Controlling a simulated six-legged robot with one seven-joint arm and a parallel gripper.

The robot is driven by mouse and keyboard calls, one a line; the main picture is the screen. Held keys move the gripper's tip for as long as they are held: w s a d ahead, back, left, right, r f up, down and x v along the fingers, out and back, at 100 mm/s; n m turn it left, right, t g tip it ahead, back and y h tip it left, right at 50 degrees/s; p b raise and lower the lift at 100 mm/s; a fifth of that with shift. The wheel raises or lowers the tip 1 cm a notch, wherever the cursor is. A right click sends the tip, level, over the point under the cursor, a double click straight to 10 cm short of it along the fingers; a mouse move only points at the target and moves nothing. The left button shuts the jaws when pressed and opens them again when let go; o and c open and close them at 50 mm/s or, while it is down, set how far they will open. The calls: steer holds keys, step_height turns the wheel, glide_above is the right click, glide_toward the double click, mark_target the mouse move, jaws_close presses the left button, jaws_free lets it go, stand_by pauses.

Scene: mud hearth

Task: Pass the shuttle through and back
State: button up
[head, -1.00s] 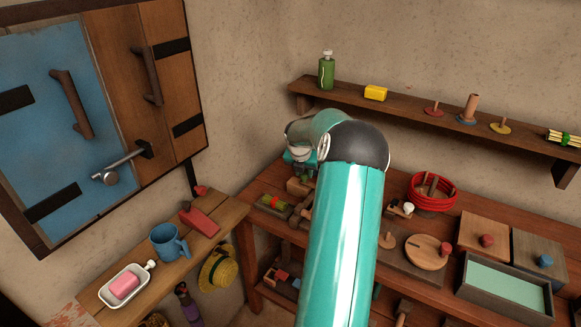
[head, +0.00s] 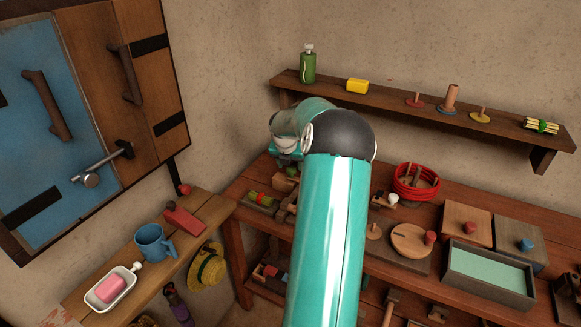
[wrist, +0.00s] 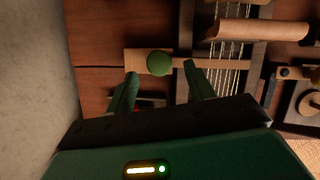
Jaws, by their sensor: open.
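In the wrist view a pale wooden shuttle (wrist: 135,57) with a round green knob (wrist: 160,63) lies at the left side of a loom (wrist: 257,60). The loom has a dark wooden frame and pale threads (wrist: 228,82). A narrow pale bar runs from the knob over toward the threads; whether it passes between them I cannot tell. My gripper (wrist: 160,69) is open, with one finger on each side of the knob. I cannot tell whether the fingers touch it. In the head view my arm hides most of the loom.
A plastered wall (wrist: 32,80) is close on the left of my gripper. A wooden roller (wrist: 262,30) crosses the loom. On the bench are a red coil (head: 416,187), lidded boxes and a green-bottomed tray (head: 450,272). A side shelf holds a blue mug (head: 154,243).

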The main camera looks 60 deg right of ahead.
steer(key=v, duration=1.1)
steer(key=shift+a+r, duration=0.2)
steer(key=shift+r, duration=0.15)
